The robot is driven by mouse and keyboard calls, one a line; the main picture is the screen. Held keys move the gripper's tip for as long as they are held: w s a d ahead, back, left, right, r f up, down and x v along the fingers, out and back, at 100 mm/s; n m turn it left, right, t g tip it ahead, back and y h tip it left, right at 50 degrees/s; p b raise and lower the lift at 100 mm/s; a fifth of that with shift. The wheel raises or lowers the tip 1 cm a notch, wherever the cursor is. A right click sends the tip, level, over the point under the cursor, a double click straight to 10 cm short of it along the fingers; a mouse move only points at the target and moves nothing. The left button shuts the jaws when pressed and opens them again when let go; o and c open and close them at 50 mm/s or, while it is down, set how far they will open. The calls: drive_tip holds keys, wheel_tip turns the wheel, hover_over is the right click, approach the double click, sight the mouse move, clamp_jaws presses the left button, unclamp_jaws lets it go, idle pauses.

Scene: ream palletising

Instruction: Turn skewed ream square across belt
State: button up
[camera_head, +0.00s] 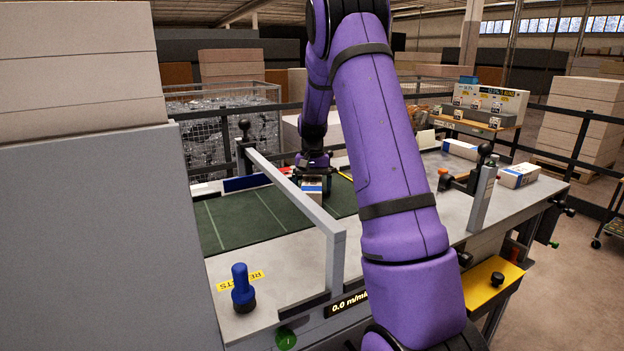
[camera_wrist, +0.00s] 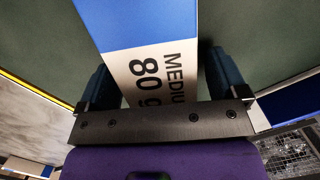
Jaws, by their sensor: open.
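The ream (camera_head: 312,190) lies on the green belt (camera_head: 240,222), mostly hidden behind my arm and gripper in the head view. In the wrist view the ream (camera_wrist: 150,65) shows a blue band and a white part printed "MEDIU" and "80 g". Its long edges run slightly tilted in the wrist picture. My gripper (camera_head: 314,176) is down over the ream. In the wrist view my gripper (camera_wrist: 160,62) is open, with one dark blue finger on each side of the ream. A narrow gap shows by the right finger; I cannot tell whether the left finger touches.
A grey rail (camera_head: 295,192) crosses above the belt in front. A blue-topped knob (camera_head: 242,287) stands by the "REJECTS" label. Other reams (camera_head: 518,176) lie on the grey table at right. A tall grey block (camera_head: 95,230) fills the left. A wire cage (camera_head: 225,125) stands behind.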

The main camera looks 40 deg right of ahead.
drive_tip(key=c, duration=1.2)
drive_tip(key=shift+c, duration=0.2)
drive_tip(key=shift+r, duration=0.1)
drive_tip(key=n, duration=0.6)
drive_tip(key=shift+g+h, duration=0.3)
drive_tip(key=shift+h, duration=0.1)
